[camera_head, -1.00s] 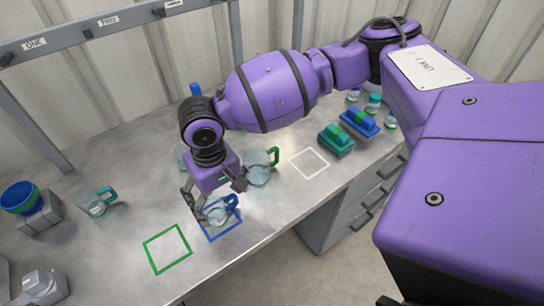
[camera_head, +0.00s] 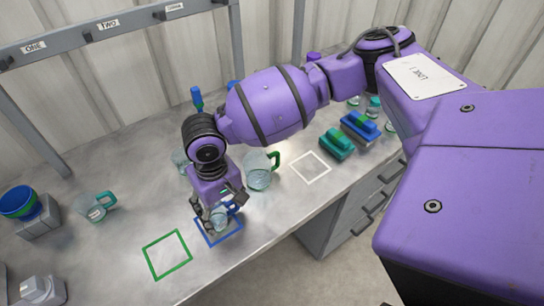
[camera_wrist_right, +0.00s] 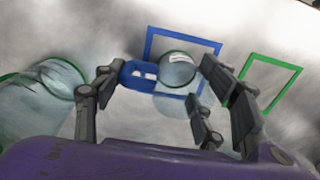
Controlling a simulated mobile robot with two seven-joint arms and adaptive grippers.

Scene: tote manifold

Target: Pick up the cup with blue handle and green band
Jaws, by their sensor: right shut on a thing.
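The clear cup with a blue handle (camera_head: 219,216) is at the blue square outline (camera_head: 211,244) on the bench. In the right wrist view the cup (camera_wrist_right: 177,70) is round and clear, with its blue handle (camera_wrist_right: 135,75) to the left and a pale label. My right gripper (camera_head: 219,207) points down and is shut on this cup. Its fingers also show in the right wrist view (camera_wrist_right: 165,95), on either side of the cup. I cannot tell whether the cup is clear of the bench. My left gripper is not in view.
A green-handled cup (camera_head: 260,171) stands close behind my right gripper; another teal-handled cup (camera_head: 95,206) stands at left. A green square (camera_head: 167,255) and a white square (camera_head: 310,167) are empty. Blue (camera_head: 360,126) and teal (camera_head: 337,143) blocks lie to the right.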

